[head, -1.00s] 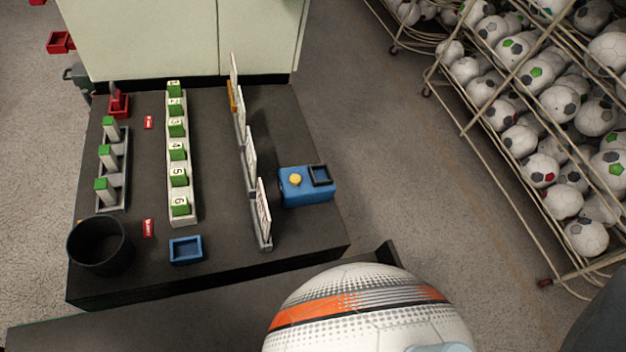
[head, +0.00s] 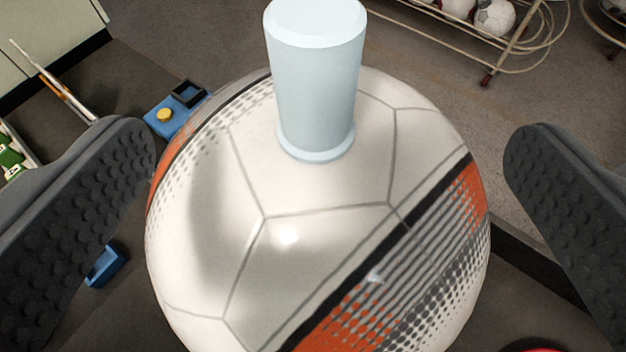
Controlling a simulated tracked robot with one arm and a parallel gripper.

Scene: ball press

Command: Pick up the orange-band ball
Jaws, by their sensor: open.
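The orange-band ball (head: 310,215) fills the middle of the head view. It is white with dark seams, an orange and black band at lower right, and dotted shading. A pale blue-white cylinder (head: 316,85) stands at the top of the ball, and its lower end appears to meet the ball's surface. My gripper (head: 325,160) is open, with one dark studded finger on each side of the ball. The left finger looks close to the ball's left edge; a gap shows between the ball and the right finger. The ball's underside is hidden.
A blue box with a yellow button (head: 166,114) lies behind the left finger. A small blue tray (head: 106,266) shows at lower left. A wire rack with balls (head: 495,18) stands at the back right. Part of a red object (head: 548,349) shows at the bottom edge.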

